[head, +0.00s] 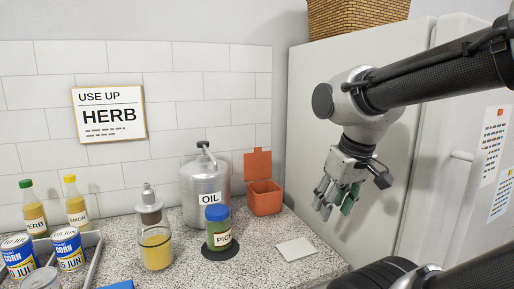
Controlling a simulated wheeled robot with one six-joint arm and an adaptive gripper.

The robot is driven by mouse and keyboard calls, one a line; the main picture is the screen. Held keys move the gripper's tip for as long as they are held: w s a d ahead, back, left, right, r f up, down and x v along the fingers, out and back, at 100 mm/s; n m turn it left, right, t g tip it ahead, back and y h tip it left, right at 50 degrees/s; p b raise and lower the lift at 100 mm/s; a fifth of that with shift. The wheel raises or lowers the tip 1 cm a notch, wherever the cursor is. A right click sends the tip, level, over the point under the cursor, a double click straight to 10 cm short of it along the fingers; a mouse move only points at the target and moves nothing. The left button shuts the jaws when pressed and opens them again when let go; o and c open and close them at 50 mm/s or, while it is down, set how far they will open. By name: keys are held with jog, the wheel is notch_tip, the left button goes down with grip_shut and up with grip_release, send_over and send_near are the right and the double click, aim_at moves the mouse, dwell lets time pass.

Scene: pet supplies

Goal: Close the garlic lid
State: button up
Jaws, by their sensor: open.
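An orange-red box (265,198) stands on the counter at the back, near the fridge side. Its flat lid (258,165) stands upright at the back edge, so the box is open. I cannot read the word garlic on it, but it is the only hinged-lid container I see. My gripper (336,206) hangs in the air to the right of the box, in front of the fridge, with its fingers pointing down. It is open and empty, apart from the box and lid. The box's inside is mostly hidden.
A steel oil can (206,190) stands left of the box. A blue-capped green jar (218,236) on a dark round mat and a white square (296,252) lie nearer. The fridge (375,95) bounds the right. Bottles and a tray of cans fill the left.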

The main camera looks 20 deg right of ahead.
jog(key=shift+g, duration=0.5)
jog(key=w, duration=0.5)
jog(key=shift+w+r, duration=0.15)
jog(key=shift+w, duration=0.2)
jog(key=c, duration=0.7)
jog(key=shift+t, duration=0.9)
jog(key=w+r, duration=0.1)
jog(key=w, duration=0.7)
jog(key=w+r, duration=0.1)
jog(key=w, duration=0.7)
jog(key=w+r, duration=0.2)
jog(key=w, duration=0.6)
jog(key=shift+r, duration=0.1)
grip_shut()
jog(key=w+r+t, duration=0.3)
jog(key=w+r, duration=0.4)
jog(key=w, duration=0.3)
jog(key=x, duration=0.9)
jog(key=shift+f, duration=0.15)
